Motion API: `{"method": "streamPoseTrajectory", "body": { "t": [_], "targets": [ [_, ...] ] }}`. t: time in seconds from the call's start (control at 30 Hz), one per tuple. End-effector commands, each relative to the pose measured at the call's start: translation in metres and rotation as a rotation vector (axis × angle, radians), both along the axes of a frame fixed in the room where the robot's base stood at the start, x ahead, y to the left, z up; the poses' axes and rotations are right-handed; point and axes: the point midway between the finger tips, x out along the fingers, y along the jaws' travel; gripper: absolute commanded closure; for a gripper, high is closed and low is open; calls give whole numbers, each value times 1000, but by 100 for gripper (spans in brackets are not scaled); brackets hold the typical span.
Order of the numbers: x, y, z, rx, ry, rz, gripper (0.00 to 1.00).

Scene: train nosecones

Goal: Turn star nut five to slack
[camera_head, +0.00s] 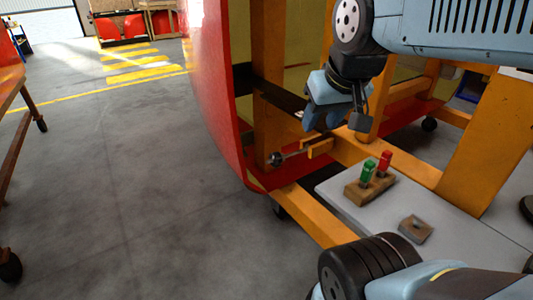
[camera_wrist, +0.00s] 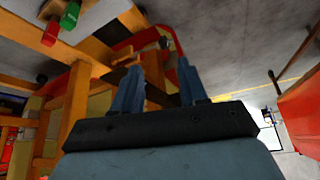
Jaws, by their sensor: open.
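A dark star nut (camera_head: 276,158) sits on a rod at the lower edge of the red nosecone shell, beside an orange post. I cannot read a number on it. My gripper (camera_head: 314,122) hangs above and to the right of it, apart from it, with blue fingers pointing down. In the wrist view my gripper (camera_wrist: 158,72) has its two blue fingers spread, with nothing held between them. A small dark shape (camera_wrist: 163,43) shows beyond the fingertips there, probably the nut; its arms are too small to make out.
The red shell (camera_head: 215,90) and orange frame (camera_head: 308,218) stand close around my gripper. A grey table (camera_head: 440,240) holds a wooden block (camera_head: 357,193) with a green and a red handle, and a small square plate (camera_head: 415,229).

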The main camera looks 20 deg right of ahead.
Motion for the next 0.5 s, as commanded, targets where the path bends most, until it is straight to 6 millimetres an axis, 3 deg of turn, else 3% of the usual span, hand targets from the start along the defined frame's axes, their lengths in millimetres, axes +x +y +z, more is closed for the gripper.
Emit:
{"method": "streamPoseTrajectory", "body": {
  "t": [0.1,0.27,0.5],
  "targets": [
    [0,0,0,0,1,0,57],
    [4,0,-1,14,11,-4,42],
    [36,-7,-20,122,118,-62,20]
  ]
}}
